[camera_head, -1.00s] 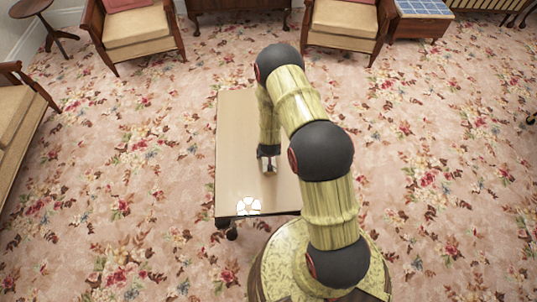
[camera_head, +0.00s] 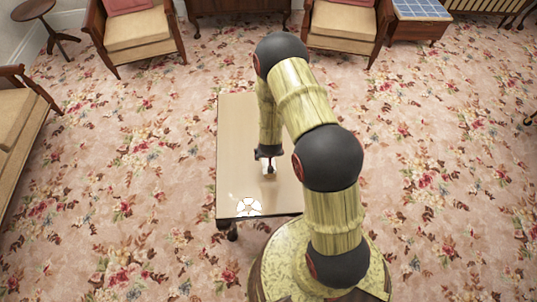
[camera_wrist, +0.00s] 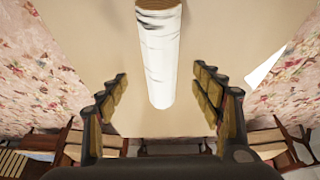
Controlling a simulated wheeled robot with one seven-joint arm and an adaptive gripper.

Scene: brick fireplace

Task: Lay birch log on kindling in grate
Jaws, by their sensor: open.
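The birch log (camera_wrist: 160,60) is a white cylinder with dark bark marks and a tan cut end. In the wrist view it lies lengthwise over the beige tabletop, between the two rows of my finger segments. My gripper (camera_wrist: 160,75) is open, with visible gaps to the log on both sides. In the head view my gripper (camera_head: 267,153) hangs over the table (camera_head: 236,130), with a small white patch just below it. I cannot tell whether the fingers are at the log's height. No grate or kindling is in view.
A bright white patterned patch (camera_head: 248,206) lies at the table's near end. Armchairs (camera_head: 135,27) and a blue-tiled side table (camera_head: 423,12) stand at the back. A sofa or chair (camera_head: 18,100) is at left. Floral carpet around the table is clear.

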